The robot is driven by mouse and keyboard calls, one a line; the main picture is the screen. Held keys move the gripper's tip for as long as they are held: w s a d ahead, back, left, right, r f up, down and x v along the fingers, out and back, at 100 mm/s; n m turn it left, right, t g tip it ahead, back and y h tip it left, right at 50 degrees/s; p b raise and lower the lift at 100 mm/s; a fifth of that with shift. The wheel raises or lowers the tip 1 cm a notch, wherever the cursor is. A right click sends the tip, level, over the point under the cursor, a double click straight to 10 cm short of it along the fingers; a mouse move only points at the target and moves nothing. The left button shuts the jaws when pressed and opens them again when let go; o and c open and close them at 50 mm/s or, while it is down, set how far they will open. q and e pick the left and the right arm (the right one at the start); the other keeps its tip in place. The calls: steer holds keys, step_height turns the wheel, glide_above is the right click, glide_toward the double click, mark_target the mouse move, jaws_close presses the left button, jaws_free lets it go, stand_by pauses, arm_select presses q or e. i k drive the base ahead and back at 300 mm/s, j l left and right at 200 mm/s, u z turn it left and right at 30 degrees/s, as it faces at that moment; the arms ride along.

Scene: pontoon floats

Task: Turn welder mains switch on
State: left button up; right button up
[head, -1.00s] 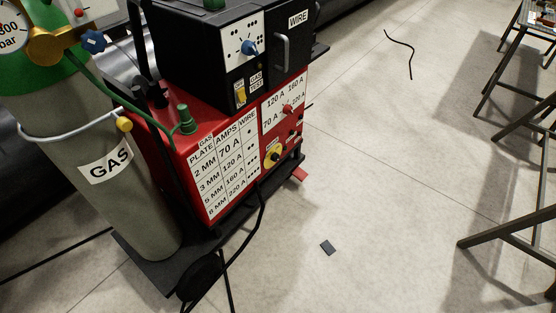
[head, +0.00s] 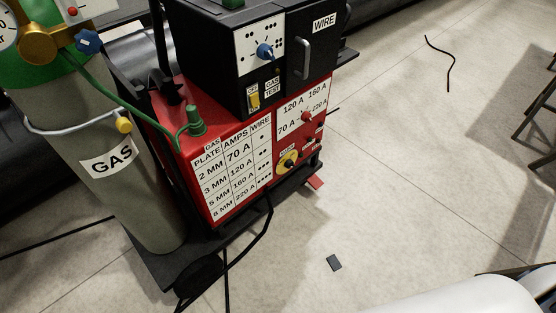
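The welder (head: 205,95) is a red cabinet with a black wire feeder box on top, standing on a dark wheeled base. On the red front, low and to the right, is a yellow round plate with a dark rotary knob (head: 288,160), which looks like the mains switch. The small label above it is too small to read, and I cannot tell the knob's position. A red amps knob (head: 305,116) sits above it, among the 70 A to 220 A marks. Neither of my grippers is in view. A white rounded part of my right arm shows at the bottom right.
A grey gas cylinder (head: 120,205) with a green top and hose stands left of the welder. The feeder box has a blue knob (head: 264,52) and a yellow gas test switch (head: 254,101). A black cable hangs in front. The floor to the right is mostly clear.

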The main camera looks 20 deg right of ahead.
mark_target(290, 163)
steer(key=i+l+u, duration=0.1)
steer(key=l, duration=0.5)
steer(key=i+l+u, duration=0.15)
steer(key=l, duration=0.45)
steer(key=i+l+u, duration=0.1)
steer(key=l, duration=0.5)
steer(key=i+l+u, duration=0.15)
steer(key=l, duration=0.45)
